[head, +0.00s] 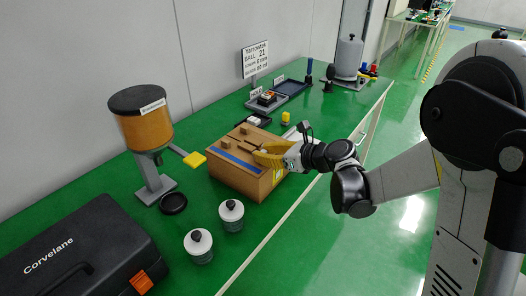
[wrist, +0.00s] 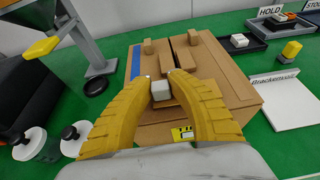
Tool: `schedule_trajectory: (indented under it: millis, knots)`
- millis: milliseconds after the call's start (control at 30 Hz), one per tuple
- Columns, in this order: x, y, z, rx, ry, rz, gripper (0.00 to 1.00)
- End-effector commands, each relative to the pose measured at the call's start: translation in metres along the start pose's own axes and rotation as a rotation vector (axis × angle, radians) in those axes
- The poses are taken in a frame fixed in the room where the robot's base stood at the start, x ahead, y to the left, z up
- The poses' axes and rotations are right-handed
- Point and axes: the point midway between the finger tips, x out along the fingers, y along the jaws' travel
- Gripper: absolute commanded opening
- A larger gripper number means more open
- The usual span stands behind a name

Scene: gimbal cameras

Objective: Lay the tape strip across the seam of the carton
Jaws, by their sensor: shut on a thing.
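The brown carton (head: 232,178) stands on the green bench, and its top also fills the middle of the wrist view (wrist: 222,72). A dark seam (wrist: 173,52) runs between its top panels, with small brown blocks beside it. A blue strip (head: 240,163) lies flat along one side of the carton top; the wrist view shows it at the left edge (wrist: 136,62). My gripper (wrist: 160,85), with yellow ribbed fingers, is over the near part of the carton top. It is shut on a small pale grey block (wrist: 161,91). Whether tape hangs from the block is hidden.
An orange hopper (head: 145,128) on a stand, a black dish (head: 173,203), two lidded jars (head: 231,213) and a black case (head: 80,255) stand left of the carton. Dark trays (head: 292,88) and a yellow piece (head: 285,117) are behind it. A white panel (wrist: 286,100) lies to its right.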

Motion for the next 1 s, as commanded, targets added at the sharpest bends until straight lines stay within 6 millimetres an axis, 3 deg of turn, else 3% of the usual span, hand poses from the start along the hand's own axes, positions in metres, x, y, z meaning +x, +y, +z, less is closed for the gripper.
schedule_trajectory:
  millis: [300,333,400,767,1000]
  knots:
    - [0.003,0.000,-0.006,0.000,0.000,0.000,0.07]
    - [0.003,0.000,-0.006,0.000,0.000,0.000,0.30]
    - [0.003,0.000,-0.006,0.000,0.000,0.000,0.45]
    - [-0.003,-0.001,-0.006,0.001,0.000,-0.001,0.45]
    - [-0.047,-0.001,-0.006,0.002,0.000,-0.004,0.45]
